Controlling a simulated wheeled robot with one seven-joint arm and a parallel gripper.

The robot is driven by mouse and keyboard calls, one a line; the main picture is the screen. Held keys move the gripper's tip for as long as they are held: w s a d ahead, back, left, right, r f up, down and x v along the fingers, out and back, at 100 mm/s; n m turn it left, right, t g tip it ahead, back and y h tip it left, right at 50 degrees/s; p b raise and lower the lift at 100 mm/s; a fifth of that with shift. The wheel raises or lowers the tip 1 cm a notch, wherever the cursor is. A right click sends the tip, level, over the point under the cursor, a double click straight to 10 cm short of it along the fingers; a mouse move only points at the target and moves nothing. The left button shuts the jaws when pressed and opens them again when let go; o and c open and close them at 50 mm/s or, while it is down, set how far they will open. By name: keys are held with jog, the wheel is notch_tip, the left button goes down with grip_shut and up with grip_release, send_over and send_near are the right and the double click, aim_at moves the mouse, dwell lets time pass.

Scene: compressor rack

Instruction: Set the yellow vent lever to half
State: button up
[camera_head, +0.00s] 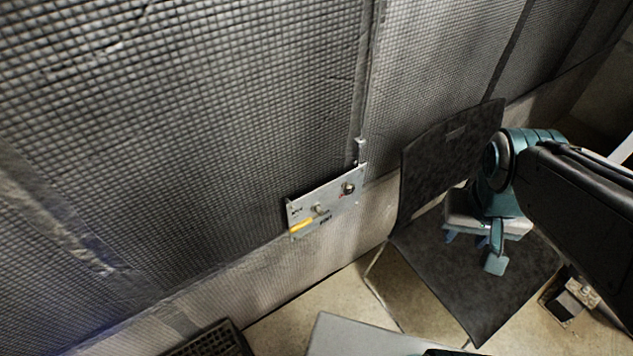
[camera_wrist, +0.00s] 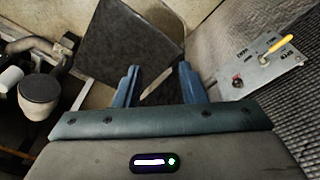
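The yellow vent lever (camera_head: 301,226) is on a pale metal panel (camera_head: 339,203) low on the mesh-covered wall. In the head view its yellow handle points down and left from its pivot, along the panel's lower left edge. The lever (camera_wrist: 279,44) also shows at the upper right of the wrist view, on the panel (camera_wrist: 258,76). The small labels around it are too blurred to read surely. My gripper (camera_head: 473,250) is to the right of the panel, well apart from the lever. Its two blue fingers (camera_wrist: 159,68) are spread with nothing between them.
A dark chair-like piece with an upright back (camera_head: 445,165) and flat seat (camera_head: 440,275) stands by my gripper, right of the panel. A round knob (camera_head: 348,188) is on the panel. A grey surface (camera_head: 365,338) lies at the bottom. Pipes (camera_wrist: 28,45) show at left in the wrist view.

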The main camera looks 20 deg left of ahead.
jog(key=a+f+n+g+h+b, duration=0.1)
jog(key=a+f+n+h+b, duration=0.3)
jog(key=f, duration=0.5)
jog(key=n+t+y+b, duration=0.6)
jog(key=n+t, duration=1)
send_near(300, 228)
jog(key=w, duration=0.6)
jog(key=w+f, duration=0.1)
jog(key=w, duration=0.2)
jog(key=shift+w+a, duration=0.3)
grip_shut()
